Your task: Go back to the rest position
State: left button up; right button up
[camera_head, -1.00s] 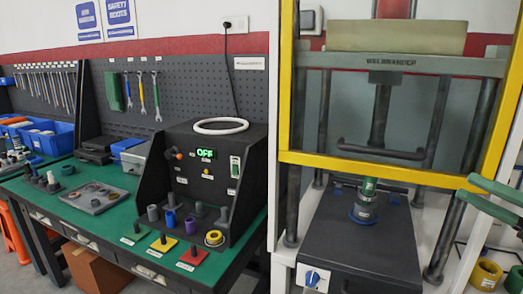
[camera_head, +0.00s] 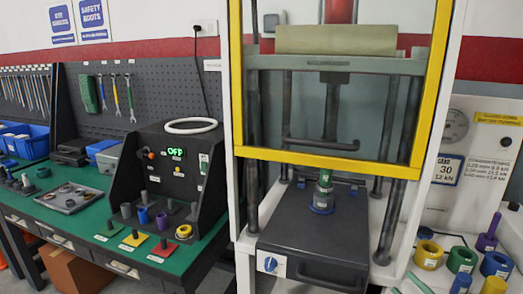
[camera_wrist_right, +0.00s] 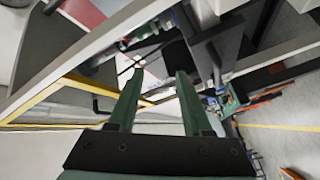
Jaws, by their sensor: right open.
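My right gripper (camera_wrist_right: 158,82) shows in the right wrist view with its two green fingers apart and nothing between them. In the head view only a bit of green finger (camera_head: 418,284) shows at the bottom edge, in front of the press's right side; the rest is out of frame. My left gripper is in neither view.
A yellow-framed press (camera_head: 325,158) stands in the middle, with a green-and-blue part (camera_head: 323,192) on its dark base. A green bench (camera_head: 62,217) with a black test box (camera_head: 128,178) is at left. Coloured rings and cylinders (camera_head: 462,260) stand at lower right.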

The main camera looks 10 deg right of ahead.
jog(key=s+a+f+m+g+h, duration=0.25)
jog(key=a+f+m, duration=0.35)
jog(key=f, duration=0.6)
jog(key=s+a+f+m+g+y, duration=0.1)
jog(key=s+a+f, duration=0.4)
jog(key=a, duration=0.5)
jog(key=s+a+f+m+g+y, duration=0.2)
jog(key=s+a+f+g, duration=0.4)
jog(key=a, duration=0.4)
jog(key=shift+s+a+f+m+p, duration=0.15)
jog(key=shift+a+f+m+p, duration=0.25)
jog(key=shift+f, duration=0.45)
